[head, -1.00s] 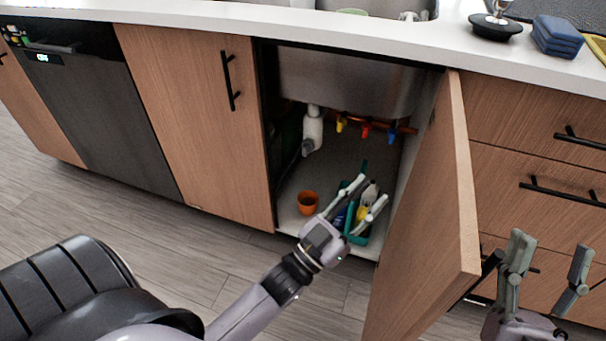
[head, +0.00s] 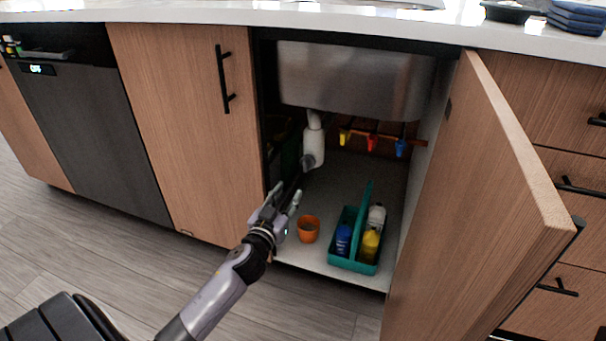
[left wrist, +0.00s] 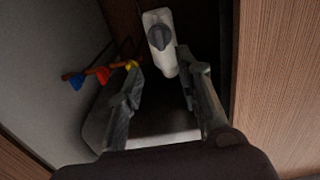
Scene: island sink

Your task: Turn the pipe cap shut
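The white drain pipe (head: 313,135) hangs below the steel sink basin inside the open cabinet. Its grey cap (head: 307,162) is at the lower end. In the left wrist view the white pipe (left wrist: 167,62) and its grey cap (left wrist: 160,37) show beyond the fingers, near the top middle. My left gripper (head: 285,194) is at the cabinet opening, below and in front of the cap and apart from it. Its fingers (left wrist: 160,70) are spread and nothing is between them. My right gripper is not in view.
A teal caddy (head: 350,263) with bottles and an orange cup (head: 308,229) stand on the cabinet floor, right of my left gripper. Yellow, red and blue valve handles (head: 371,143) are right of the pipe. The open door (head: 475,210) bounds the right side.

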